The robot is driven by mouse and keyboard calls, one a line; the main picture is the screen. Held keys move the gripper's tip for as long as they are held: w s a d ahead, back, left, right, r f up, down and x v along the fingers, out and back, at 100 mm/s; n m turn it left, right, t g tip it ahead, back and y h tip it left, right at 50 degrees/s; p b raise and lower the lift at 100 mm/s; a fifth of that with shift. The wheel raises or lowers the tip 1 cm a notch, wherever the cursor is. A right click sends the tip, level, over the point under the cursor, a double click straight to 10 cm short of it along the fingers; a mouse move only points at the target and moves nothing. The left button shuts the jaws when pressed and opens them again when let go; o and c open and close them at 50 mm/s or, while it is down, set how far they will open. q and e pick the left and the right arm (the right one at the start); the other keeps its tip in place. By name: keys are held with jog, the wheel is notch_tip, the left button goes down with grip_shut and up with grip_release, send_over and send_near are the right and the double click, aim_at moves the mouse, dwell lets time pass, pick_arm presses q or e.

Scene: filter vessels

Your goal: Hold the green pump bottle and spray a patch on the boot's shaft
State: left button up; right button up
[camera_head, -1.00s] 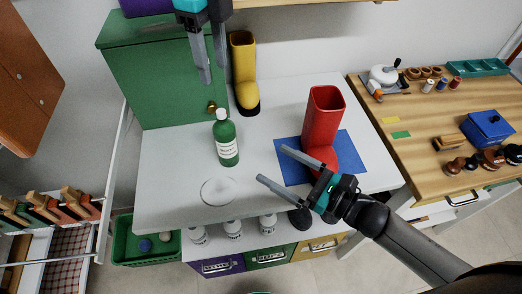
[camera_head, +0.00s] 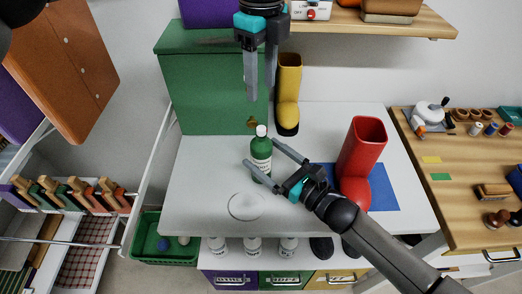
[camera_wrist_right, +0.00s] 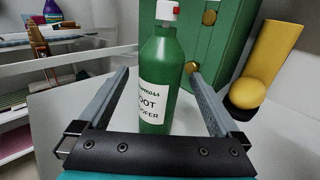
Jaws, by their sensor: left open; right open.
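The green pump bottle (camera_head: 261,152) with a white cap and label stands upright on the white table. In the right wrist view the bottle (camera_wrist_right: 158,70) shows a red and white top and stands between and just beyond my open fingers. My right gripper (camera_head: 261,161) is open, its fingers on either side of the bottle in the head view. The red boot (camera_head: 362,150) stands on a blue mat (camera_head: 386,196), right of the bottle and behind my right forearm. My left gripper (camera_head: 260,99) is open and empty, high in front of the green cabinet.
A yellow boot (camera_head: 288,92) stands behind the bottle, beside the green cabinet (camera_head: 208,95). A round white dish (camera_head: 246,206) lies near the table's front edge. A wooden bench (camera_head: 440,150) with small items stands at right.

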jog(key=shift+x, duration=1)
grip_shut()
pick_arm(q)
grip_shut()
dwell(0.4)
dwell(1.2)
